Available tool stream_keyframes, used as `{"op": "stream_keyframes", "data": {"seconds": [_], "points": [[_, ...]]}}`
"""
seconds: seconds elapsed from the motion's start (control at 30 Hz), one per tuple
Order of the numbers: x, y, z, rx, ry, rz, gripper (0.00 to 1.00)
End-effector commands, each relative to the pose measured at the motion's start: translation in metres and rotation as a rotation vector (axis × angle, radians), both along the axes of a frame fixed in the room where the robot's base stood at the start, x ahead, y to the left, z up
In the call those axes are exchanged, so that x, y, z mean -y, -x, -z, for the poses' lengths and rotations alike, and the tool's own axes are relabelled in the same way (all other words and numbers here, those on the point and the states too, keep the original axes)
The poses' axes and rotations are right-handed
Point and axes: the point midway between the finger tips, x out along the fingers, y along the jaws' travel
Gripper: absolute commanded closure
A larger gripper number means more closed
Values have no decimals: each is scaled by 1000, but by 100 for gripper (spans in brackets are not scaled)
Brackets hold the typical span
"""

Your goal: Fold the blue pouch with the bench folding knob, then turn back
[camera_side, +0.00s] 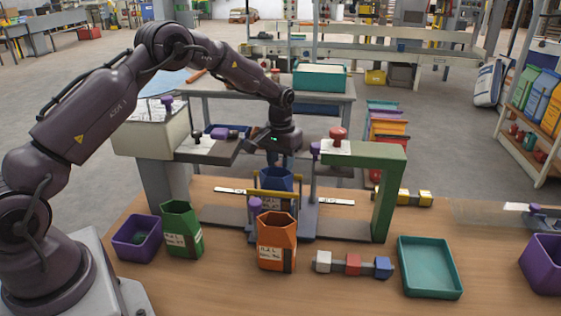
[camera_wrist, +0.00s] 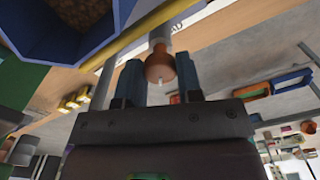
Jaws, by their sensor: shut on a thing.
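The blue pouch (camera_side: 277,180) stands upright in the bench fixture, behind a yellow bar (camera_side: 272,193). In the wrist view the open mouth of the blue pouch (camera_wrist: 75,50) shows brown grains inside. My gripper (camera_side: 284,163) points down just behind the pouch. In the wrist view an orange-brown knob (camera_wrist: 160,66) on a grey rod lies between the two fingers of my gripper (camera_wrist: 160,84), which is shut on it. The knob is hidden in the side view.
A green pouch (camera_side: 182,230) and an orange pouch (camera_side: 277,243) stand in front, near a purple bin (camera_side: 137,238). A green arch (camera_side: 385,190) with a red knob (camera_side: 338,135) rises right of the fixture. A teal tray (camera_side: 430,267) is empty.

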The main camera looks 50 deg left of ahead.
Motion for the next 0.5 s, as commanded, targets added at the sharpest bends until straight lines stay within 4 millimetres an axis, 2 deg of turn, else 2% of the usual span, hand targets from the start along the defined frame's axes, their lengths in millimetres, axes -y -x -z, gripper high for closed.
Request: {"op": "stream_keyframes", "data": {"seconds": [0.23,0.27,0.33,0.37,0.5], "points": [[0,-1,-2,1,1,-1,90],[1,-1,-2,1,1,-1,60],[0,-1,-1,1,1,-1,44],[0,-1,-1,1,1,-1,41],[0,0,-1,1,1,-1,41]]}}
